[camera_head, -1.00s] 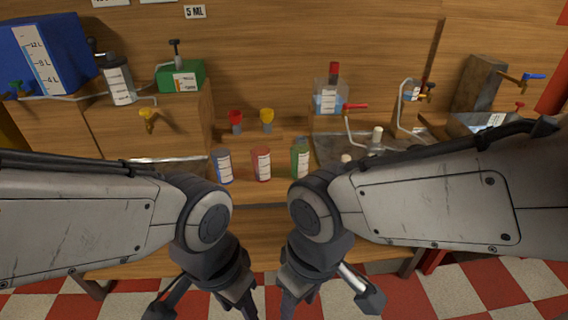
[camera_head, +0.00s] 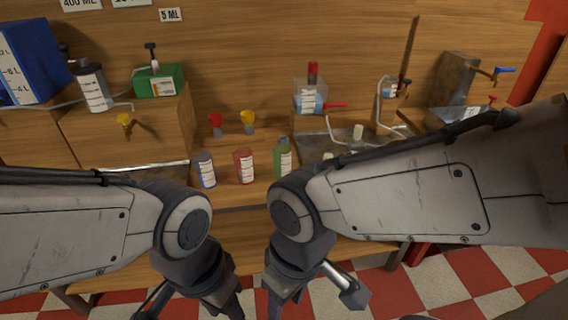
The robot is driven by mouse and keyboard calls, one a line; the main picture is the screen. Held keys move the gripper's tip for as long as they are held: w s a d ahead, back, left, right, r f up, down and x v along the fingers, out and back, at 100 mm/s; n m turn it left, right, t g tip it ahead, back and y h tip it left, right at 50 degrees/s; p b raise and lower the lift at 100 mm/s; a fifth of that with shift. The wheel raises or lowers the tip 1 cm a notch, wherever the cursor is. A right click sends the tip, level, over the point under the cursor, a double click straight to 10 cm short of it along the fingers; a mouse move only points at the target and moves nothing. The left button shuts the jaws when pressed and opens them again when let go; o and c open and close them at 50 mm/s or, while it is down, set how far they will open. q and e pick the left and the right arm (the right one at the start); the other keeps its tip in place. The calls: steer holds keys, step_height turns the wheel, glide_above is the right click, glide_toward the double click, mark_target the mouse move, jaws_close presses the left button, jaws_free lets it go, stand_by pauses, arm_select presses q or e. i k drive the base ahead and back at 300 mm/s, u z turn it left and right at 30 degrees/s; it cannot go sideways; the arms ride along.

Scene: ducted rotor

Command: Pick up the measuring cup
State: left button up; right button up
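Three small containers with white scale labels stand upright in a row on the wooden counter: a blue one (camera_head: 204,169), a red one (camera_head: 244,166) and a green one (camera_head: 283,158). I cannot tell which is the measuring cup. My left gripper (camera_head: 192,306) and my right gripper (camera_head: 312,302) hang low in front of the counter, well short of the containers. Their fingers look spread apart and nothing shows between them. The fingertips are partly cut off by the bottom edge.
Red (camera_head: 216,124) and yellow (camera_head: 248,121) funnel-like pieces stand behind the containers. A clear vessel (camera_head: 310,97) and a blue-handled tap (camera_head: 503,71) are to the right.

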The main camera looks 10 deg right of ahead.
mark_target(282, 154)
steer(key=z, duration=0.8)
steer(key=i, duration=1.15)
steer(key=u, duration=1.85)
